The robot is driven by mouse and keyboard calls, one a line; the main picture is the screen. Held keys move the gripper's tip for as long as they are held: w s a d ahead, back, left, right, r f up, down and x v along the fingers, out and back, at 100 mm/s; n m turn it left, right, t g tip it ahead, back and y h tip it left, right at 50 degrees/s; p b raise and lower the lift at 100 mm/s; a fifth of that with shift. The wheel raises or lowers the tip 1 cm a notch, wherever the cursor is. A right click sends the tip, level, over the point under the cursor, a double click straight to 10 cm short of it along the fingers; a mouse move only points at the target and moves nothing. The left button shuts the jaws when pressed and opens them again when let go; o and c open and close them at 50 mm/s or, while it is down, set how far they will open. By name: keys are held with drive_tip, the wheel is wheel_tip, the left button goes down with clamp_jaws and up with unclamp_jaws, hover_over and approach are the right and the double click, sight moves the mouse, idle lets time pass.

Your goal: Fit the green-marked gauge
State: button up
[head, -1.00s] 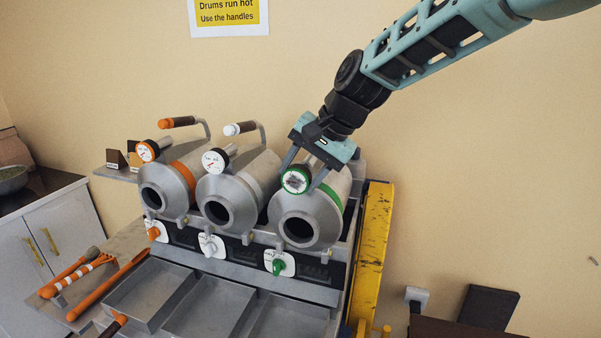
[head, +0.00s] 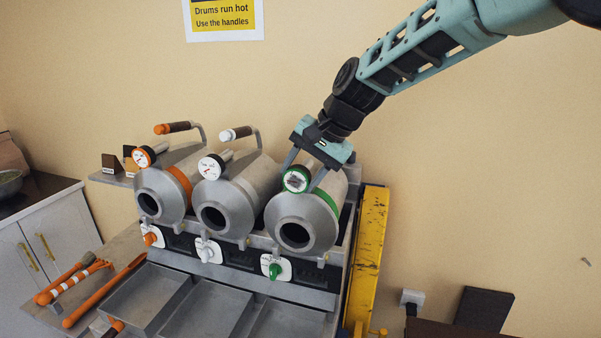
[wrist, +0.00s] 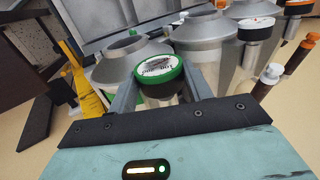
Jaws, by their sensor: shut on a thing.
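The green-marked gauge (head: 296,179) has a round white dial with a green rim. My gripper (head: 305,182) is shut on it, with a finger on each side, just above the right-hand drum (head: 308,215) with the green band. In the wrist view, the gauge (wrist: 158,68) sits between the two fingers (wrist: 160,90), its dial tilted toward the drum's mouth end. Its lower part and the place under it on the drum are hidden by my gripper, so I cannot tell whether it touches the drum.
The orange-banded drum (head: 160,193) and the white-banded drum (head: 225,207) stand to the left, each with a gauge and raised handle. Metal trays (head: 205,309) lie in front. A yellow upright (head: 369,250) flanks the right side. The wall above is clear apart from a sign (head: 222,18).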

drive_tip(key=shift+w+d, duration=0.15)
drive_tip(key=shift+w, duration=0.15)
drive_tip(key=o, duration=1.1)
drive_tip(key=shift+c, duration=0.2)
drive_tip(key=b+v, duration=0.5)
drive_tip(key=v, duration=1.2)
drive_tip(key=s+a+f+n+g+h+b, duration=0.25)
drive_tip(key=s+f+n, duration=0.25)
drive_tip(key=s+f, duration=1.1)
drive_tip(key=s+d+f+n+h+b, duration=0.1)
drive_tip(key=s+d+f+n, duration=0.1)
drive_tip(key=s+f, duration=0.6)
drive_tip(key=s+d+f+n+h+b, duration=0.1)
drive_tip(key=s+d+f+n+b, duration=0.1)
drive_tip(key=s+f, duration=0.6)
drive_tip(key=s+d+n, duration=0.1)
drive_tip(key=n, duration=0.1)
drive_tip(key=shift+d+f+n, duration=0.2)
drive_tip(key=shift+f+n, duration=0.1)
drive_tip(key=shift+n, duration=0.1)
